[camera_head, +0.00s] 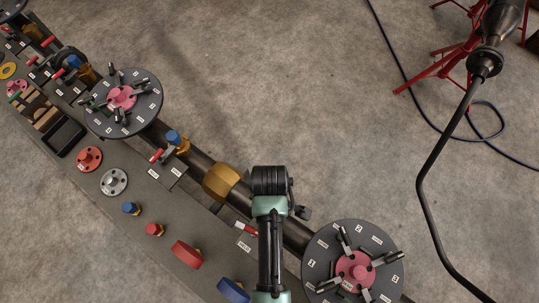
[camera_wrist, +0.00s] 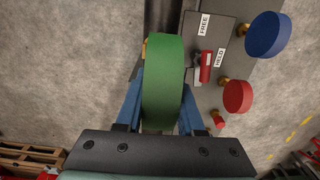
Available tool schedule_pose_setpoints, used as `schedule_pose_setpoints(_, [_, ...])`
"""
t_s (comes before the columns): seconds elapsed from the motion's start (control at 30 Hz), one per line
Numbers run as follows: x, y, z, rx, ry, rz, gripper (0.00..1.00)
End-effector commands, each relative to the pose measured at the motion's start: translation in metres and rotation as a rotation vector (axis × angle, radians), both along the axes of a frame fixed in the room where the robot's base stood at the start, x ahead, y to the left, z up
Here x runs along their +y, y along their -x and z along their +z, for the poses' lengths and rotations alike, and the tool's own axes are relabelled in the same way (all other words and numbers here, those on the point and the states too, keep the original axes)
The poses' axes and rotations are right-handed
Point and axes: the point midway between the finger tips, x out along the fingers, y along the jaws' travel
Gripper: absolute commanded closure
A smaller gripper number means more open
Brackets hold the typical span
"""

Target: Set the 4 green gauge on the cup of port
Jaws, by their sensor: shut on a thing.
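A green round gauge (camera_wrist: 163,80) stands edge-on between the two blue fingers of my gripper (camera_wrist: 160,92) in the wrist view. The fingers are shut on it, one on each side. No number can be read on the gauge. A small orange piece (camera_wrist: 143,50) shows behind its left edge. The dark pipe (camera_wrist: 161,20) runs behind the gauge. In the head view, my arm hides the fingers and the gauge. I cannot tell which part is the port's cup; the gauge and arm may cover it.
A red lever (camera_wrist: 206,67) stands beside the FREE and HELD labels. Red (camera_wrist: 238,97) and blue (camera_wrist: 264,34) discs are to its right. Dark clamp plates with pink hubs stand at lower right (camera_head: 318,248) and upper left (camera_head: 149,96). A brass collar (camera_head: 221,181) circles the pipe.

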Motion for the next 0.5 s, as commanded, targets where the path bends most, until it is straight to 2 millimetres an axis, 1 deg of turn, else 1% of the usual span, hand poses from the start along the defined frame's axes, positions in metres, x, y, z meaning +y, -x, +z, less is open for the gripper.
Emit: schedule_pose_setpoints(0.5, [0.000, -0.001, -0.019, -0.001, 0.000, 0.000, 1.00])
